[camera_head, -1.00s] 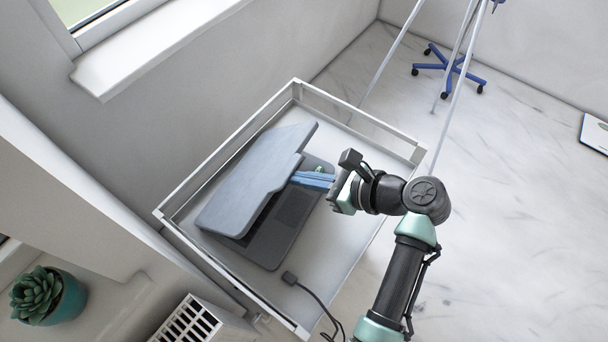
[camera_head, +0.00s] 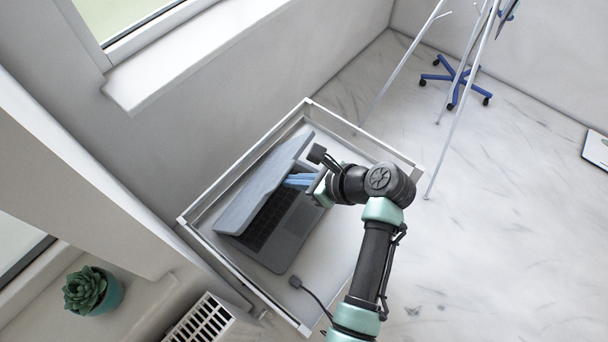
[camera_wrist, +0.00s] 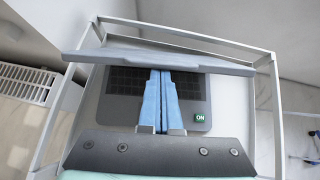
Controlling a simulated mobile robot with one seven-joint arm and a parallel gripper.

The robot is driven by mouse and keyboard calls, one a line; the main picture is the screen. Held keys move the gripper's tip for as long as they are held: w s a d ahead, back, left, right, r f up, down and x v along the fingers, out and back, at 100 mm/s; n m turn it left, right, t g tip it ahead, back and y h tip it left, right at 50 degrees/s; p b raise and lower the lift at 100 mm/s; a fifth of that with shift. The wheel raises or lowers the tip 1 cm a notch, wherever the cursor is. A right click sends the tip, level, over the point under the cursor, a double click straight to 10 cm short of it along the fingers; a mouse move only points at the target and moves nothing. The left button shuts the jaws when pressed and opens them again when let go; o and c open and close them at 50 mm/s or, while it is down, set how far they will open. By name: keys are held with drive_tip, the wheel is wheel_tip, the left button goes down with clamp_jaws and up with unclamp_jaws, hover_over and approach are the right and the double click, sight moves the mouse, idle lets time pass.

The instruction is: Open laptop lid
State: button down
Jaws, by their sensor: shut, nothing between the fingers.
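A grey laptop stands on a white railed table, its base (camera_head: 291,236) flat and its lid (camera_head: 262,186) partly raised, tilted over the keyboard. More of the dark keyboard (camera_head: 265,219) shows on the front side. My gripper (camera_head: 299,181) has blue fingers that are shut and empty, reaching in under the edge of the lid. In the wrist view the blue fingers (camera_wrist: 162,84) lie together above the keyboard, and the lid (camera_wrist: 160,62) crosses beyond their tips as a thin grey edge. Whether the fingertips touch the lid is hard to tell. A green "ON" label (camera_wrist: 199,117) shows on the base.
A raised white rim (camera_head: 362,145) runs around the table (camera_head: 335,240). A black cable plug (camera_head: 296,283) lies near its front. A wall and window sill (camera_head: 190,60) are behind, a radiator (camera_head: 203,318) front left.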

drive_tip(key=w+a+r+g+h+p, duration=0.2)
drive_tip(key=w+a+r+h+p, duration=0.2)
drive_tip(key=a+p, duration=0.4)
drive_tip(key=shift+w+a+r, duration=0.65)
drive_tip(key=shift+w+a, duration=0.45)
drive_tip(key=shift+a, duration=0.4)
